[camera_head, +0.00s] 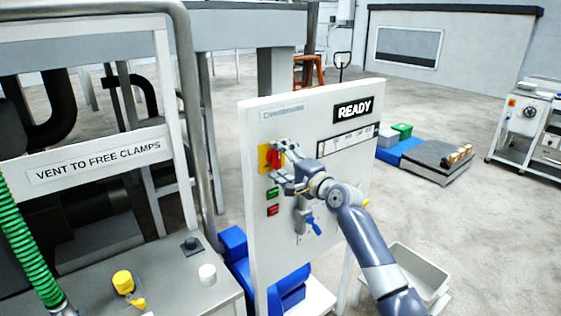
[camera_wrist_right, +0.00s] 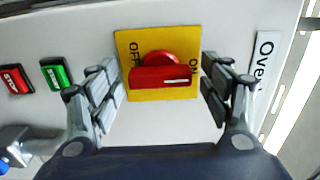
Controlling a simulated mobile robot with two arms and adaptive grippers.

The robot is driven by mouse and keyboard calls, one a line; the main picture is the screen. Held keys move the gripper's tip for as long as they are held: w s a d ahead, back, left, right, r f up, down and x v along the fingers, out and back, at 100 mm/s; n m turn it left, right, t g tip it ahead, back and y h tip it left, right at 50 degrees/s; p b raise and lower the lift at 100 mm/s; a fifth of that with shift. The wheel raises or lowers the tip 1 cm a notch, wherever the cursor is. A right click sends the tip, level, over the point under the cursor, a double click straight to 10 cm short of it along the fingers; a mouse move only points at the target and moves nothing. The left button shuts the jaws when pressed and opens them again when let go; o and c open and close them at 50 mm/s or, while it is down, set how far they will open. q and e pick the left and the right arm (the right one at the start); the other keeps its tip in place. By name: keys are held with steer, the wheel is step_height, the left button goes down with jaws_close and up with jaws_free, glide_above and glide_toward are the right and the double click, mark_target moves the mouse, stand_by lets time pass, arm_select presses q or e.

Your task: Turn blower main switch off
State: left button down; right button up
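The blower main switch is a red rotary knob (camera_wrist_right: 160,72) on a yellow plate (camera_wrist_right: 125,45) marked OFF on the left and ON on the right in the wrist view. The white line on its handle is at the ON side. In the head view the switch (camera_head: 272,158) sits near the upper left of a white control panel (camera_head: 330,105). My right gripper (camera_head: 277,160) is open in front of it. In the wrist view its fingers stand on either side of the knob, with gaps visible; contact does not show. My left gripper is not in view.
Green (camera_wrist_right: 57,73) and red STOP (camera_wrist_right: 15,80) push buttons sit beside the switch. A blue-tipped handle (camera_head: 313,226) is lower on the panel. A READY sign (camera_head: 353,110) is at top right. A machine with a green hose (camera_head: 28,245) stands left; a grey bin (camera_head: 420,272) is at lower right.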

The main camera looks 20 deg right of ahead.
steer(key=c, duration=0.8)
steer(key=shift+c, duration=0.2)
steer(key=n+b, duration=0.3)
steer(key=shift+f, duration=0.2)
steer(key=n+b, duration=0.3)
steer(key=n, duration=0.2)
steer(key=shift+n, duration=0.4)
steer(key=n+b, duration=0.2)
steer(key=n, duration=0.2)
steer(key=shift+r+n, duration=0.1)
steer(key=shift+n, duration=0.2)
steer(key=shift+n+b, duration=0.55)
steer(key=shift+n, duration=1.65)
